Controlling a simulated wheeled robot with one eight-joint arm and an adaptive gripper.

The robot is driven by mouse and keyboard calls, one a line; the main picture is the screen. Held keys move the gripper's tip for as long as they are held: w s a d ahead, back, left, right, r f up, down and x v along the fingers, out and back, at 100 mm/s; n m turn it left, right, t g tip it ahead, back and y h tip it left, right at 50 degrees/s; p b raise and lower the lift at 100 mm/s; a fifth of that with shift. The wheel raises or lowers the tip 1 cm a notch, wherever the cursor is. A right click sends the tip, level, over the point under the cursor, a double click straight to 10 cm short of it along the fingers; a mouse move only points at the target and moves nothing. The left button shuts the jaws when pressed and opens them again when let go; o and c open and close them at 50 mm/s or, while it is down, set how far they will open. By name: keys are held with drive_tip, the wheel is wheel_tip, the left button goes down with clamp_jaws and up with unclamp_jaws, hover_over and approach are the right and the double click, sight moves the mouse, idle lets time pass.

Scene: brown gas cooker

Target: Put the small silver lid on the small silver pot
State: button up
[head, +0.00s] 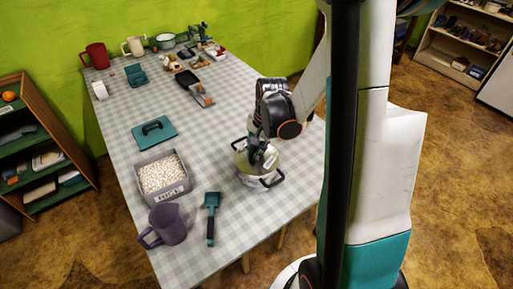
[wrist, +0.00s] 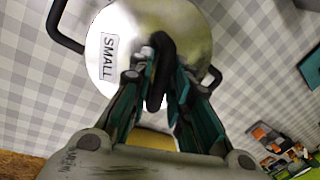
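The small silver lid (wrist: 118,45) is shiny and round, with a "SMALL" label and a black handle. It covers most of the small silver pot, whose black side handle (wrist: 66,28) sticks out past the lid's edge. In the head view, the pot (head: 260,180) is near the table's right edge, with the lid (head: 262,163) over it. My gripper (wrist: 164,80) is above the lid, with its teal fingers closed around the black handle. In the head view, my gripper (head: 262,155) partly hides the lid. I cannot tell whether the lid fully rests on the rim.
A teal board (head: 154,133) lies farther back. Mugs and other items stand at the table's far end. The checked table (head: 205,145) between is mostly clear.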

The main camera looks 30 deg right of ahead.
sight(261, 158)
drive_tip(key=shift+o, duration=0.4)
drive_tip(key=shift+r, duration=0.1)
wheel_tip(261, 158, up, 12)
drive_tip(key=s, duration=0.2)
drive_tip(key=shift+d+f, duration=0.2)
drive_tip(key=shift+d, duration=0.25)
drive_tip(key=w+a+r+n+t+p, duration=0.25)
drive_tip(key=a+r+n, duration=0.25)
drive_tip(key=a+r, duration=0.25)
drive_tip(key=w+a+r+n+t+p, duration=0.1)
drive_tip(key=w+a+r+n+t, duration=0.15)
drive_tip(key=a+r+n, duration=0.4)
drive_tip(key=s+f+n+b, duration=0.1)
drive_tip(key=s+f, duration=0.1)
drive_tip(key=s, duration=0.6)
drive_tip(key=s+a+f+h+b, duration=0.1)
drive_tip(key=s+f+b, duration=0.1)
drive_tip(key=s, duration=0.6)
drive_tip(key=shift+f+n, duration=0.35)
drive_tip(key=shift+f, duration=0.35)
drive_tip(key=shift+a, duration=0.1)
